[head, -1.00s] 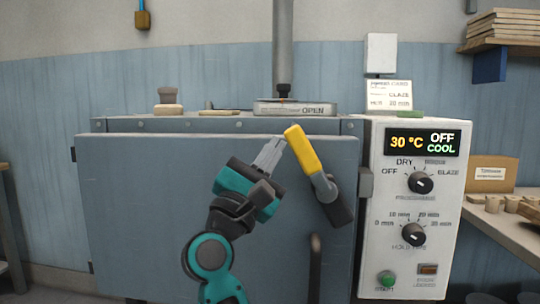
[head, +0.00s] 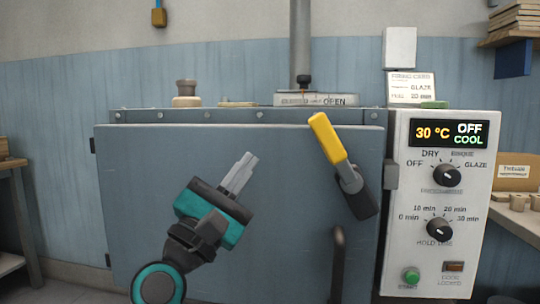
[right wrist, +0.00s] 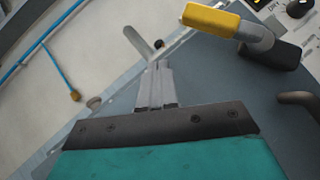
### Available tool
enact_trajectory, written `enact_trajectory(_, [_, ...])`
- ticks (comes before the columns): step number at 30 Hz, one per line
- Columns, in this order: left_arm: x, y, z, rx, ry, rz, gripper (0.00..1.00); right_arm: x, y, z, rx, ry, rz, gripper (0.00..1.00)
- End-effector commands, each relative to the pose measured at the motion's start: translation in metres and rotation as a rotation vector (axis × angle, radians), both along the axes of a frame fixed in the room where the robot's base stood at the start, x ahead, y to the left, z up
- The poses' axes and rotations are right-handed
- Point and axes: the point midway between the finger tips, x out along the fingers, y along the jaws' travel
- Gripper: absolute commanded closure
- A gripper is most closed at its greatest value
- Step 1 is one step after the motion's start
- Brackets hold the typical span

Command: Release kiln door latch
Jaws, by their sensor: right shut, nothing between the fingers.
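The kiln door (head: 270,180) is a grey panel that looks closed against the kiln body. Its latch has a yellow handle (head: 328,138) on a dark pivot near the door's right edge, and the handle tilts up and to the left. The yellow handle also shows at the top of the right wrist view (right wrist: 212,19). My right gripper (head: 240,172) is shut and empty in front of the door, to the left of and below the handle, apart from it. Its closed fingers also show in the right wrist view (right wrist: 156,84). My left gripper is not in view.
A dark vertical door handle (head: 338,262) stands below the latch. The control panel (head: 440,200) on the right reads 30 °C, OFF, COOL. A green button (head: 411,275) is at its lower left. A sliding damper marked OPEN (head: 316,99) and small pots sit on top.

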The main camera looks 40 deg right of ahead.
Motion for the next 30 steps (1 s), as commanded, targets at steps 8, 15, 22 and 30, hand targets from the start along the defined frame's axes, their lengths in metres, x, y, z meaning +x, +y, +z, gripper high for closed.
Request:
enact_trajectory(8, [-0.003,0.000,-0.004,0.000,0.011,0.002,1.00,0.001,0.029,-0.011,0.001,0.001,0.001,1.00])
enact_trajectory(15, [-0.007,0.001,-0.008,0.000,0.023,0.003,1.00,0.001,0.031,-0.012,0.001,0.001,0.001,1.00])
enact_trajectory(22, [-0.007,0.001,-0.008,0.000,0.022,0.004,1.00,0.001,0.031,-0.012,0.001,0.001,0.001,1.00])
enact_trajectory(30, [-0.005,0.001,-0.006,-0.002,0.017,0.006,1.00,0.001,0.031,-0.012,0.001,0.001,0.001,1.00])
